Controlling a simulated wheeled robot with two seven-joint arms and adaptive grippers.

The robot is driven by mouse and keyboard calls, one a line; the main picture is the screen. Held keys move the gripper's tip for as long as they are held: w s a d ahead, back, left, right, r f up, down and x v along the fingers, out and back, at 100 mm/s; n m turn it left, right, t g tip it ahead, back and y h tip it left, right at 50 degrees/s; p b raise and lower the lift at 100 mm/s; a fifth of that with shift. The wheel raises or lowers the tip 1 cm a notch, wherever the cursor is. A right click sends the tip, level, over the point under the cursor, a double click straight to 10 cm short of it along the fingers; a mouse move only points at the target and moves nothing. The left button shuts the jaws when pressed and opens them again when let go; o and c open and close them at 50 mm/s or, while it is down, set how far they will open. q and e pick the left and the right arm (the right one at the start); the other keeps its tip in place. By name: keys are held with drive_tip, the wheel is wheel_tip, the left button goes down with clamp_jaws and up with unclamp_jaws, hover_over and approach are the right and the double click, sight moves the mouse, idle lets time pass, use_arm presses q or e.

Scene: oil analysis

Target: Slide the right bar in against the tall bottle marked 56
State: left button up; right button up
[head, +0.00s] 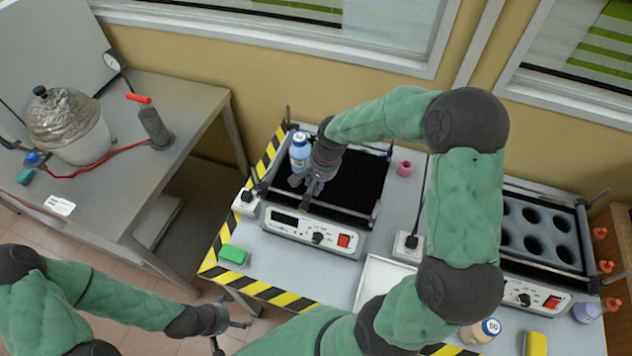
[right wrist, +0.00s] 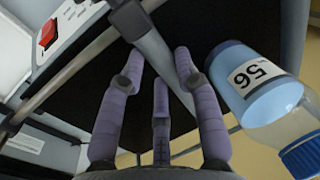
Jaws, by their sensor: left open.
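The tall bottle marked 56 (head: 300,152) has a blue cap and stands at the left of the left shaker's black platform. Its label shows in the right wrist view (right wrist: 265,85). My right gripper (head: 308,196) is low over the platform, close in front of the bottle. In the right wrist view a grey bar (right wrist: 150,42) runs between my right fingertips (right wrist: 159,62), close beside the bottle. I cannot tell whether the fingers press on it. The wrist hides part of the platform. My left gripper (head: 232,330) is open and empty at the lower left, off the table.
The left shaker (head: 280,232) has a dial and red switch. A green block (head: 233,254), a pink ring (head: 404,168) and a white tray (head: 385,280) lie around it. A second shaker with round holes (head: 535,240) stands right. My right arm crosses above the table.

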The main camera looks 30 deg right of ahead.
drive_tip(key=shift+w+a, duration=1.4)
drive_tip(key=shift+w, duration=0.25)
drive_tip(key=shift+c, duration=0.2)
drive_tip(key=shift+s, duration=0.1)
drive_tip(key=o, duration=1.1)
drive_tip(key=shift+c, duration=0.2)
drive_tip(key=shift+r, duration=0.15)
wheel_tip(320, 180, up, 12)
drive_tip(key=s+d, duration=0.1)
drive_tip(key=shift+s+d+f, duration=0.25)
drive_tip(key=shift+s+d, duration=0.05)
drive_tip(key=shift+s, duration=0.05)
